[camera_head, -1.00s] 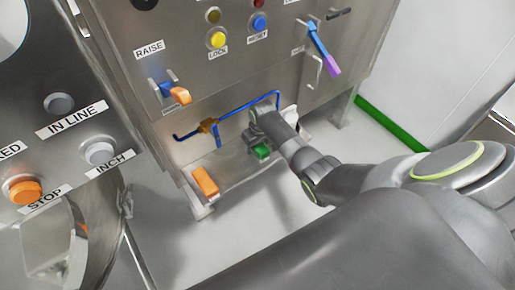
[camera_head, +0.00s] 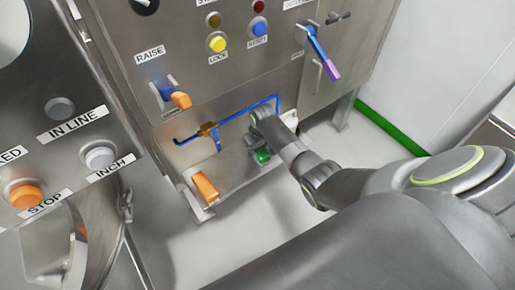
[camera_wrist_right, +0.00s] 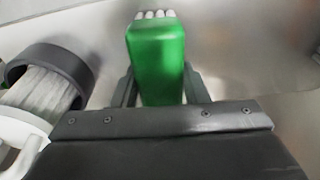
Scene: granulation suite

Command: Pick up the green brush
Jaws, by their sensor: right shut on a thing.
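The green brush (camera_head: 262,156) shows at the end of my right arm in the head view, by the low ledge of the metal cabinet. In the right wrist view the green brush (camera_wrist_right: 157,62) is a green block with pale bristle tufts at its far end. My right gripper (camera_wrist_right: 158,88) is shut on it, with one dark finger on each side. In the head view my right gripper (camera_head: 263,142) is mostly hidden by its own wrist. My left gripper is not in view.
An orange block (camera_head: 205,188) lies on the ledge to the left. A blue pipe (camera_head: 247,109) with a brass fitting runs just above. A purple-tipped lever (camera_head: 322,55) and a control panel with buttons (camera_head: 98,155) are nearby. A dark-rimmed round part (camera_wrist_right: 48,75) sits left in the wrist view.

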